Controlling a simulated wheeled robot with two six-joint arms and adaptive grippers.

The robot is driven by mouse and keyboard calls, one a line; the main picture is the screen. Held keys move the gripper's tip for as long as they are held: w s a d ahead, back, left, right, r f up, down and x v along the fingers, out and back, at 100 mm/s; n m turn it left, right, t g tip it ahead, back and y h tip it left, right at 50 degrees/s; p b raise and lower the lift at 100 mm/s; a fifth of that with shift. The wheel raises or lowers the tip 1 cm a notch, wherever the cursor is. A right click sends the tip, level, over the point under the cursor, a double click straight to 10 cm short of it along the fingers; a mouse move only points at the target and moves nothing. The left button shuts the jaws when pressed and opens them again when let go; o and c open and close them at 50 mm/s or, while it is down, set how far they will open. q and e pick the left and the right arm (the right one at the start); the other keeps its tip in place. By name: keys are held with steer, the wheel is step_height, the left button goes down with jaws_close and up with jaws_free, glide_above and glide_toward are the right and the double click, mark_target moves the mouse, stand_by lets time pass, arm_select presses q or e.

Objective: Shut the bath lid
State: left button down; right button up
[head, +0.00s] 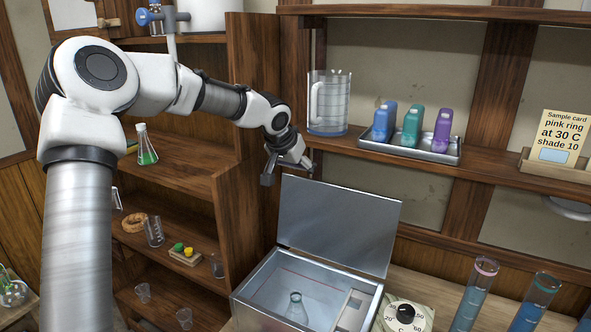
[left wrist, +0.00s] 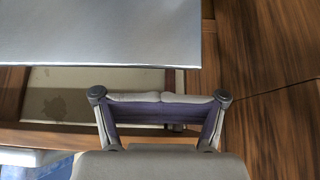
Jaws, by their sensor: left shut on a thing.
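The bath (head: 255,307) is an open metal box at the lower middle of the head view. Its lid (head: 338,224) stands raised at the back, leaning against or near the shelf. A small flask (head: 296,308) stands inside the bath. My left gripper (head: 303,165) is by the lid's upper left corner; whether it touches the lid I cannot tell. In the left wrist view its fingertips (left wrist: 160,98) meet, and I see nothing between them. The lid (left wrist: 100,32) lies just beyond the fingers there, at upper left. My right gripper is not in view.
A shelf above the lid holds a jug (head: 329,103) and a tray (head: 448,157) of colored bottles. A dial unit (head: 405,314) sits right of the bath, with tall cylinders (head: 473,293) beyond it. Wooden shelves (head: 180,215) with glassware stand to the left.

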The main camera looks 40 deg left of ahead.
mark_target(294, 186)
arm_select(q)
steer(key=shift+s+d+f+b, duration=0.15)
steer(key=shift+s+f+b, duration=0.45)
steer(key=shift+s+b, duration=0.35)
steer(key=shift+s+d+f+b, duration=0.1)
steer(key=shift+s+f+b, duration=0.2)
steer(key=shift+b, duration=0.55)
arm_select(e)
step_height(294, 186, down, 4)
arm_select(q)
steer(key=shift+s+r, duration=0.25)
steer(key=shift+s+d+f, duration=0.1)
steer(key=shift+s+d, duration=0.05)
steer(key=shift+s, duration=0.4)
steer(key=shift+s+d+f, duration=0.1)
steer(key=shift+s+d, duration=0.05)
steer(key=shift+s, duration=0.35)
steer(key=s+d+f+p, duration=0.1)
steer(key=s+p, duration=0.7)
steer(key=p, duration=0.8)
steer(key=shift+d+p, duration=0.3)
steer(key=shift+d, duration=0.15)
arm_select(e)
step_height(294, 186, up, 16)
